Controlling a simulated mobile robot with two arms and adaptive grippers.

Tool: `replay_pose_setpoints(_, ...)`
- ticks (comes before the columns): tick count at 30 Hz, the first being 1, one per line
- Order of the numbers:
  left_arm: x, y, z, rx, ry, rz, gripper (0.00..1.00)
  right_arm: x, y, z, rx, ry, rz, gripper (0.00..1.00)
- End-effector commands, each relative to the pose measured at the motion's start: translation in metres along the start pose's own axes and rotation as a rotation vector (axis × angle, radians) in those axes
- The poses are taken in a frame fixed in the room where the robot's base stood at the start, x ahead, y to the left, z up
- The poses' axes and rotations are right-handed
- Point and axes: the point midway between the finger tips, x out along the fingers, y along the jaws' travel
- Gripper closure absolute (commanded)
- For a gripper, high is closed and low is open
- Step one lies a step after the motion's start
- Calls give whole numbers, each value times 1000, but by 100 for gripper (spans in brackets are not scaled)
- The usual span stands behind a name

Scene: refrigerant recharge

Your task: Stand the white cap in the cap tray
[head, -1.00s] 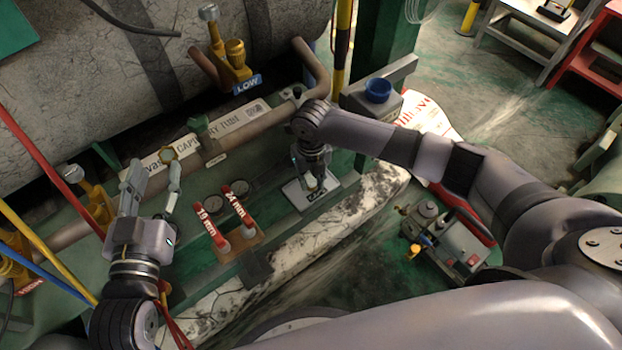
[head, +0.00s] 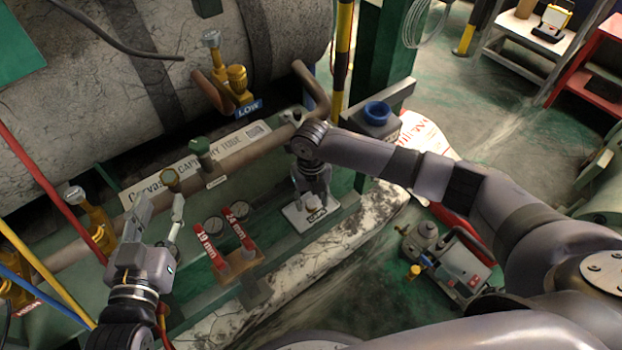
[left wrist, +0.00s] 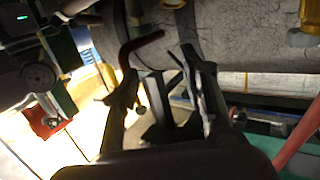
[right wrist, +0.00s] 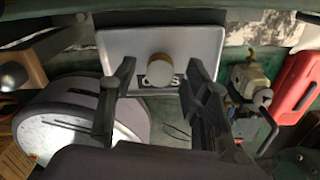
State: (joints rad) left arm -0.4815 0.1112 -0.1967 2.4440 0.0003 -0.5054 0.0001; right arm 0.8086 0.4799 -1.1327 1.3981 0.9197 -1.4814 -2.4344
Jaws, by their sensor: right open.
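The cap tray (right wrist: 121,47) is a pale flat tray with a "CAPS" label, and it also shows in the head view (head: 293,215). In the right wrist view a round cap (right wrist: 160,69), whitish on its near face and tan on its side, appears upright on the tray, partly over the label. My right gripper (right wrist: 155,80) is open, with one finger on each side of the cap and visible gaps. In the head view my right gripper (head: 315,207) is low over the tray and hides the cap. My left gripper (head: 157,207) is open and empty near the pipe.
Two red-tagged sockets, 19 mm (head: 209,248) and 24 mm (head: 240,230), stand left of the tray. A blue cup (head: 377,113) stands behind the right arm. A pump unit (head: 450,265) is on the floor at right.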

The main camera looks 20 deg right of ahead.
Motion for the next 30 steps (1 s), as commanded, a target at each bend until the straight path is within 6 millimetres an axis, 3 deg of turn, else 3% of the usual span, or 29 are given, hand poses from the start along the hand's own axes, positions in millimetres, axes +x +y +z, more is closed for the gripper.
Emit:
replay_pose_setpoints(8,-18,-8,51,2,-298,-17,60,-37,0,1,1,-3,0,56)
replay_pose_setpoints(18,-65,-16,110,-2,-668,-40,60,-81,0,1,0,-3,1,56)
replay_pose_setpoints(24,-95,-20,131,-6,-836,-50,60,-100,0,1,1,-2,1,56)
replay_pose_setpoints(30,-110,-21,141,-8,-915,-55,60,-108,0,1,1,-1,1,56)
